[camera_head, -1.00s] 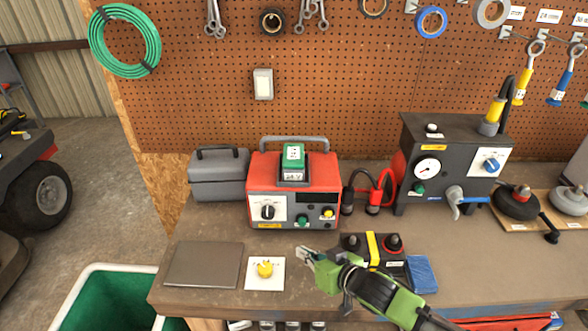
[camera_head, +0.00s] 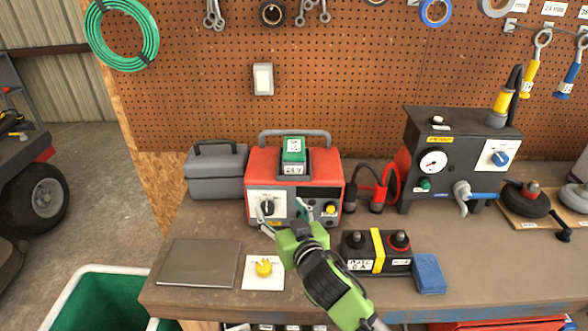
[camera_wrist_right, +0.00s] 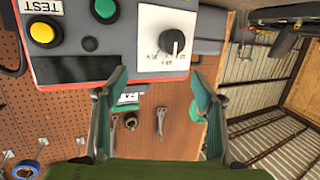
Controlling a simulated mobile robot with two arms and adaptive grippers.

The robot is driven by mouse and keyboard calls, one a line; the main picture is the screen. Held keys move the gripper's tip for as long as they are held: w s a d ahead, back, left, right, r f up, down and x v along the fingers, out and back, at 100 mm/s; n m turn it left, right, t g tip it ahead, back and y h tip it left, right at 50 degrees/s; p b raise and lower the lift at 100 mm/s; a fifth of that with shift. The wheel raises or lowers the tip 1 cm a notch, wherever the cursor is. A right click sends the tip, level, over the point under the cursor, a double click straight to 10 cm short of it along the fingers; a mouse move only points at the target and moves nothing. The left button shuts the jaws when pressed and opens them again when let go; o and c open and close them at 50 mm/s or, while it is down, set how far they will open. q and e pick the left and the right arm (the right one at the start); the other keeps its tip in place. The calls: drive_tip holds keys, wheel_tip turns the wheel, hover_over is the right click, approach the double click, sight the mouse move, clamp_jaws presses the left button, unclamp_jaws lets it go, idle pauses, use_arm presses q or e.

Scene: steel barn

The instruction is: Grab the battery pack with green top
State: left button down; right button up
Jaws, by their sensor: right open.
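The battery pack with a green top (camera_head: 293,150) sits upright in the dark cradle on top of the red charger (camera_head: 262,165). Its front carries a white label. A green-and-white part of it shows between the fingers, behind the charger's front edge, in the right wrist view (camera_wrist_right: 130,98). My right gripper (camera_head: 284,219) is open and empty, in front of the charger's control panel and lower than the pack. In the right wrist view my right gripper (camera_wrist_right: 160,82) has its fingers spread before the charger's black dial (camera_wrist_right: 172,42). My left gripper is not in view.
A grey case (camera_head: 216,172) stands left of the charger; red and black cables (camera_head: 378,190) lie right of it. A dark battery with a yellow strap (camera_head: 360,262), a blue sponge (camera_head: 429,274), a yellow knob on a white card (camera_head: 263,268) and a grey plate (camera_head: 200,262) lie in front.

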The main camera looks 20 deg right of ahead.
wheel_tip(320, 180, up, 5)
drive_tip(key=w+m+t+h+b, duration=0.1)
drive_tip(key=m+t+h+b, duration=0.1)
drive_tip(key=h+b, duration=0.1)
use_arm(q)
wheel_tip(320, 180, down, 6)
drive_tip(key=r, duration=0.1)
use_arm(e)
drive_tip(key=m+h+p, duration=0.1)
drive_tip(key=m+h, duration=0.1)
drive_tip(key=h, duration=0.2)
approach(294, 145)
drive_tip(key=x, duration=0.4)
drive_tip(key=shift+d, duration=0.1)
drive_tip(key=shift+w, duration=0.35)
drive_tip(key=shift+w+d+p, duration=0.15)
drive_tip(key=shift+w+p, duration=0.1)
drive_tip(key=shift+p, duration=0.15)
drive_tip(key=shift+p+x, duration=0.85)
drive_tip(key=shift+x, duration=1.45)
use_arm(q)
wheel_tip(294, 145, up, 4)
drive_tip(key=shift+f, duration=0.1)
use_arm(e)
drive_tip(key=shift+f, duration=0.15)
